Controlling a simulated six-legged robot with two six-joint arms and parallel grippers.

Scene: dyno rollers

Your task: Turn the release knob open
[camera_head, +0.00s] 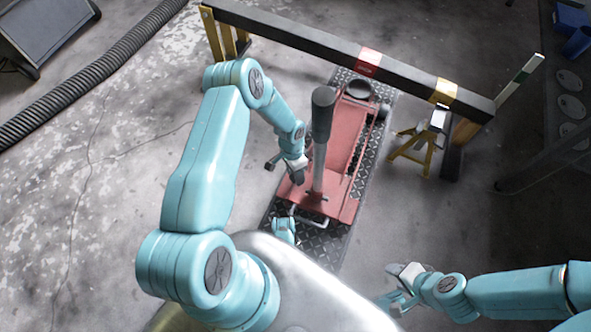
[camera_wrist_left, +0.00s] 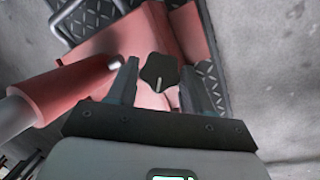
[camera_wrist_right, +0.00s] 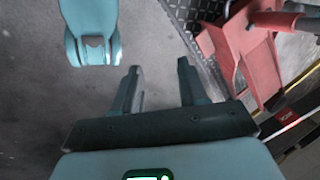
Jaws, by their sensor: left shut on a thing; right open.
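The dark, lobed release knob (camera_wrist_left: 158,70) sits between the fingers of my left gripper (camera_wrist_left: 157,85) in the left wrist view, with a pale mark on its face. That gripper is shut on it. In the head view my left gripper (camera_head: 296,172) is at the left side of the red floor jack (camera_head: 345,205), beside the handle's foot; the knob is hard to make out there. The jack's handle (camera_head: 319,160) stands up with a dark grip. My right gripper (camera_head: 396,284) is open and empty, right of the jack; the right wrist view shows its parted fingers (camera_wrist_right: 160,80).
The jack stands on a dark diamond-plate mat (camera_head: 325,245). A long dark beam (camera_head: 310,38) with red and yellow bands crosses behind it. A yellow jack stand (camera_head: 410,148) is at the right. A ribbed hose (camera_head: 85,75) lies far left. Open concrete floor surrounds the mat.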

